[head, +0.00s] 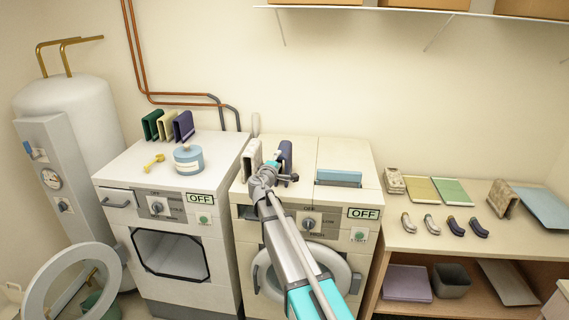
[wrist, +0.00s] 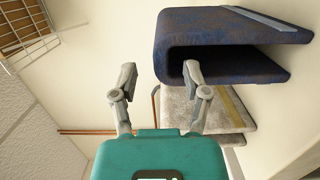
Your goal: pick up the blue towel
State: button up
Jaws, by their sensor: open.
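A dark blue folded towel (head: 287,150) stands on top of the right-hand machine, partly hidden by my gripper (head: 277,172). In the wrist view the blue towel (wrist: 225,35) fills the upper right, with a fold at its left and a paler stripe along one edge. My gripper (wrist: 159,78) is open and empty in the wrist view. Its right finger overlaps the towel's lower left edge in the picture; I cannot tell whether they touch. The left finger is clear of it.
A grey-white towel (head: 251,160) stands left of the blue one, close by; it also shows in the wrist view (wrist: 205,112). A light blue item (head: 339,176) lies to the right. Another dark blue towel (head: 183,126) stands on the left machine (head: 215,165).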

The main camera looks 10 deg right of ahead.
aim_at(282, 155)
jog(key=shift+x, duration=2.3)
grip_shut()
